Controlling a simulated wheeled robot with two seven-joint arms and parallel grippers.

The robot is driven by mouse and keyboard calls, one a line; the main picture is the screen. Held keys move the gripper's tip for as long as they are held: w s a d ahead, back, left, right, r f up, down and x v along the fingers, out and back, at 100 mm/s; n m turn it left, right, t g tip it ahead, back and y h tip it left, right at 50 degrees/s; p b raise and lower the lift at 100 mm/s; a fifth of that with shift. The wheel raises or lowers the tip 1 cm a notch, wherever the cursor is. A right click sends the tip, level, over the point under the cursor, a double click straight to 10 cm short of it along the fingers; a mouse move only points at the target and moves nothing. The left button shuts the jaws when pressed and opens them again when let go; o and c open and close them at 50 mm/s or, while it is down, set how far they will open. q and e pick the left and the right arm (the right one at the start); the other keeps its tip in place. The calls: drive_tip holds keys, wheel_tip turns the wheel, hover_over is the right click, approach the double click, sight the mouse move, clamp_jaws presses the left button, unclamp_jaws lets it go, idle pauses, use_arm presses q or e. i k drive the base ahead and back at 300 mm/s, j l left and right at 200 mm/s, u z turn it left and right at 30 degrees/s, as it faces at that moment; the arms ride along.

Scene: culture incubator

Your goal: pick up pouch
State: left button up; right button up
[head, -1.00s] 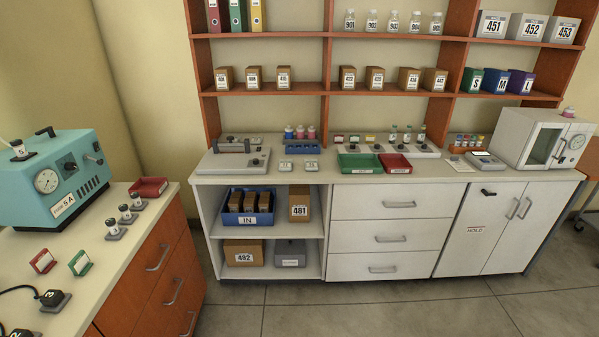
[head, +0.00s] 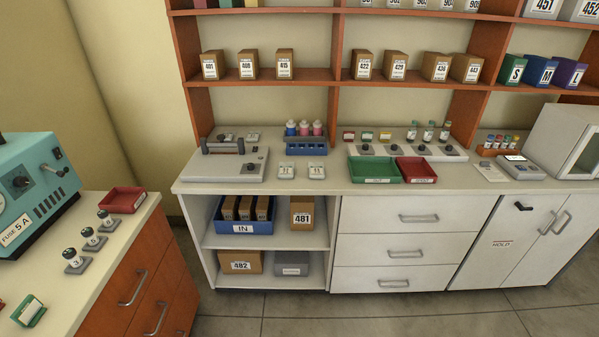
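I cannot make out anything that is clearly a pouch in the head view. Neither of my grippers is in view. The white counter (head: 330,177) straight ahead bears a green tray (head: 375,170) and a red tray (head: 416,171), side by side. Two small white labelled items (head: 286,171) lie left of the green tray. A blue rack (head: 305,146) with pink and blue capped bottles stands behind them. A grey device (head: 232,163) sits at the counter's left end.
A blue IN bin (head: 245,228), box 481 (head: 302,214) and box 482 (head: 240,263) sit on open shelves below. A side bench (head: 95,262) at left bears a teal machine (head: 35,185) and a red tray (head: 122,200). A white cabinet oven (head: 570,140) stands right. Floor between is clear.

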sight(316, 170)
drive_tip(key=i+j+z, duration=0.25)
drive_tip(key=i+j, duration=0.3)
drive_tip(key=i+j+z, duration=0.3)
drive_tip(key=i+j, duration=0.25)
drive_tip(key=j, duration=0.1)
